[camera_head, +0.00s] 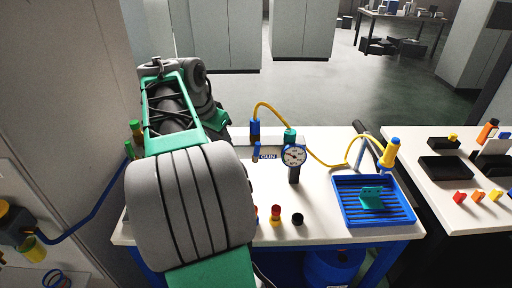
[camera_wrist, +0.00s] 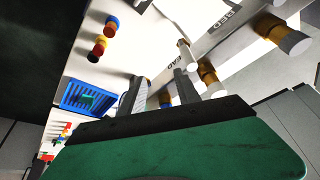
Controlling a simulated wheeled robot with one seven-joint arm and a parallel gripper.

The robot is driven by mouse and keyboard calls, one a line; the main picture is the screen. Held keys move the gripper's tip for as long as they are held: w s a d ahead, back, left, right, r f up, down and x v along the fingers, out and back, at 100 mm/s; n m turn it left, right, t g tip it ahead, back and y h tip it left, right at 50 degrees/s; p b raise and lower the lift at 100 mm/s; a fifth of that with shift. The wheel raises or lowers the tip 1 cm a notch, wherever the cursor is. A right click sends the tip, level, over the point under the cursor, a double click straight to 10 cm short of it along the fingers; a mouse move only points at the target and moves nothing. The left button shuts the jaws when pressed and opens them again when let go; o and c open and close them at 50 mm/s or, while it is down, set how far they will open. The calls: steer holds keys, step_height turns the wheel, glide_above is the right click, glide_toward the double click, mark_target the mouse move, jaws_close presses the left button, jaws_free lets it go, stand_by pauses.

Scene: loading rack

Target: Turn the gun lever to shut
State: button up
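The gun lever (camera_head: 257,152) is a small blue handle standing upright beside the "GUN" label (camera_head: 268,156) on the panel at the back of the white bench, in the head view. My arm covers the bench to its left and hides my gripper in that view. In the wrist view my gripper (camera_wrist: 160,92) has its two grey fingers apart, with a gap between them. A brass-coloured fitting shows partly behind the fingers. I cannot make out the gun lever in the wrist view. A white-tipped handle (camera_wrist: 185,48) stands beyond the fingers, near a partly readable label.
A round gauge (camera_head: 294,156) stands right of the lever. A yellow hose (camera_head: 322,159) runs to a yellow gun with a blue end (camera_head: 391,152). A blue tray (camera_head: 345,206) holds a green part (camera_head: 371,198). Small coloured knobs (camera_head: 276,214) stand at the bench front.

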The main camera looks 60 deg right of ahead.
mark_target(256, 144)
steer(key=s+d+f+m, duration=0.1)
steer(key=s+d+f, duration=0.1)
steer(key=d, duration=0.1)
steer(key=s+d+f+m, duration=0.2)
steer(key=s, duration=0.1)
steer(key=s+d+f+m+g, duration=0.1)
steer(key=s+d+f, duration=0.1)
steer(key=d, duration=0.1)
steer(key=shift+s+d, duration=0.2)
steer(key=shift+d, duration=0.15)
steer(key=shift+d+f, duration=0.2)
steer(key=shift+f, duration=0.3)
steer(key=shift+c, duration=0.6)
jaws_close()
